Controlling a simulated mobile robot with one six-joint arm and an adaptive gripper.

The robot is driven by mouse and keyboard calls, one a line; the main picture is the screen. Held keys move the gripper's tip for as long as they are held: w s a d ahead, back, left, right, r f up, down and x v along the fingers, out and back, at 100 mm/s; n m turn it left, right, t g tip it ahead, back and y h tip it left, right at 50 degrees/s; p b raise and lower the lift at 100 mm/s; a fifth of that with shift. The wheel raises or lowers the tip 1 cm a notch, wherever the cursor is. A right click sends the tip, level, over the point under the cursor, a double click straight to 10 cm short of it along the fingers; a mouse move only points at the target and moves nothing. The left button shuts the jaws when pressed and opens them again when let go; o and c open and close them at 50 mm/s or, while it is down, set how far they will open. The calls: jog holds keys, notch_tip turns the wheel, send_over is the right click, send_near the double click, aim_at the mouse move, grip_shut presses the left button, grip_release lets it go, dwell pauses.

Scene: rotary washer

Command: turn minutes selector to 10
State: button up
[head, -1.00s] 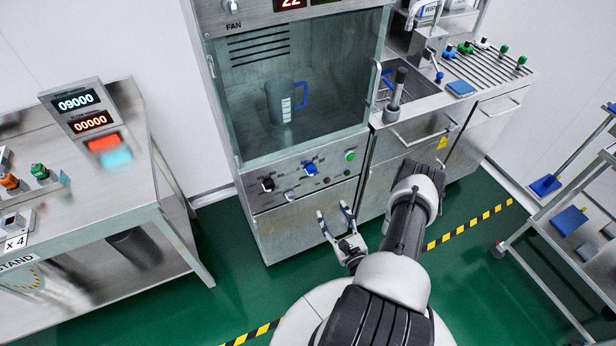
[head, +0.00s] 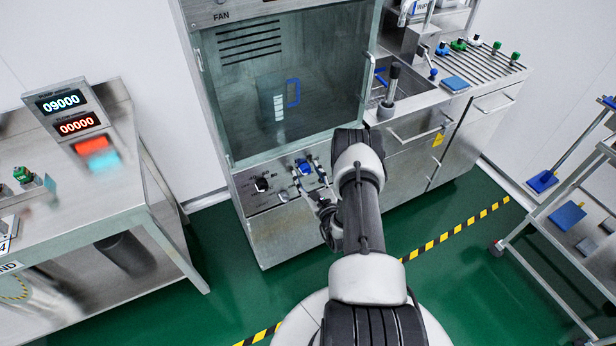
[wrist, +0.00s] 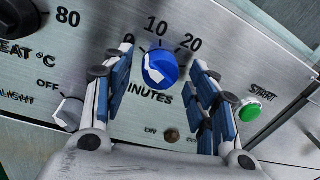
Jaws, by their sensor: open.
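The minutes selector is a round blue knob (wrist: 160,68) on the metal control panel, under the printed 0, 10 and 20 marks. It also shows in the head view (head: 305,168). A white edge shows on the knob's upper left side, but its exact setting is hard to read. My gripper (wrist: 161,80) is open, with one blue-padded finger on each side of the knob and visible gaps between. In the head view my gripper (head: 311,184) is at the panel, partly hidden by my arm.
The heat knob (wrist: 20,18) and the light switch (wrist: 68,113) lie left of my gripper. The green start button (wrist: 249,108) sits close to the right finger. A small dark round fitting (wrist: 172,135) is below the knob. The glass-fronted chamber (head: 285,90) rises above the panel.

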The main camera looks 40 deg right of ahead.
jog(key=shift+c, duration=0.5)
jog(key=c, duration=1)
jog(key=shift+o, duration=0.2)
jog(key=m, duration=0.4)
jog(key=shift+m+b, duration=0.3)
jog(key=shift+m+g+y, duration=0.3)
jog(key=shift+m, duration=1.6)
jog(key=shift+r, duration=0.1)
jog(key=o, duration=1.1)
jog(key=shift+c, duration=0.2)
